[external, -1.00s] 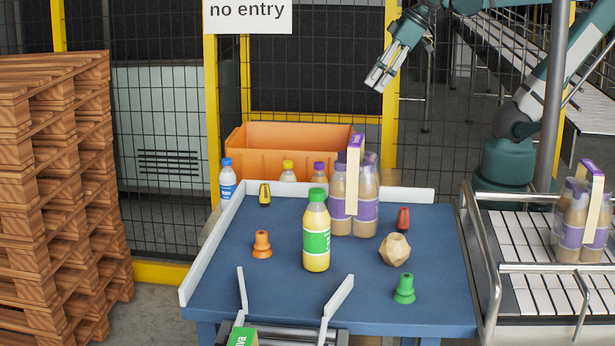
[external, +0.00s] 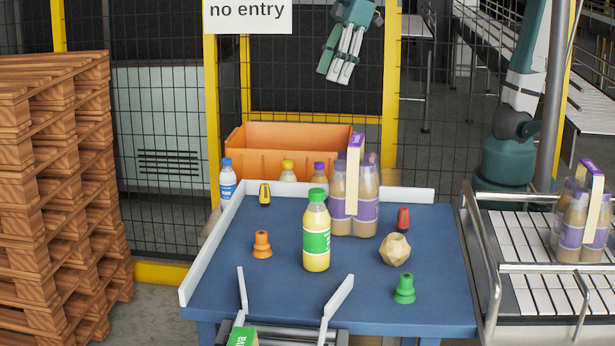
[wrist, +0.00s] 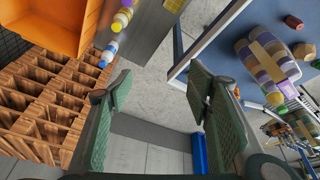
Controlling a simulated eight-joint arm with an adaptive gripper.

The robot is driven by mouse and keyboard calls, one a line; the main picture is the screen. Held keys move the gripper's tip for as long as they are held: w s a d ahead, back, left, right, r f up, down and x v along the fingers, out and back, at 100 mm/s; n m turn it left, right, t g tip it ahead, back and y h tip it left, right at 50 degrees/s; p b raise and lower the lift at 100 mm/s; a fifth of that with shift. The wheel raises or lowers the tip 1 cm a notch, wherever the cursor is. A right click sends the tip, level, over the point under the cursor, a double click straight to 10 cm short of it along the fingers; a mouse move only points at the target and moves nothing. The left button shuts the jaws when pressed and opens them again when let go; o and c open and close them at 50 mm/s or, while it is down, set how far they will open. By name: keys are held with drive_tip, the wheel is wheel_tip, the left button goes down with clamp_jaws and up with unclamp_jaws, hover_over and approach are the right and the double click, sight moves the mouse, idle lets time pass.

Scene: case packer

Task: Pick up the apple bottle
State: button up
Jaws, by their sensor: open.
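A bottle of yellow juice with a green cap and green label, which I take as the apple bottle (external: 316,240), stands upright on the blue table (external: 360,300) in the external view.
A purple-labelled bottle pack (external: 368,200) stands just behind the bottle. An orange cap-like part (external: 262,245), a green one (external: 404,290) and a beige polyhedron (external: 394,250) are nearby. An orange crate (external: 250,148) and several bottles stand behind the table's white rail (external: 400,194).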

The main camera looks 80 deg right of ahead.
drive_tip(key=w+a+n+g, duration=0.2)
drive_tip(key=w+a+n, duration=0.15)
drive_tip(key=a, duration=1.25)
drive_tip(key=n+g+h, duration=0.2)
drive_tip(key=n, duration=0.3)
approach(317, 214)
drive_tip(key=d+f, duration=0.2)
drive_tip(key=d, duration=0.1)
drive_tip(key=shift+w+d, duration=0.15)
drive_tip(key=f, duration=0.6)
drive_tip(key=shift+a, duration=0.3)
drive_tip(key=shift+f, duration=0.25)
drive_tip(key=shift+f, duration=1.3)
drive_tip(key=shift+f, duration=0.1)
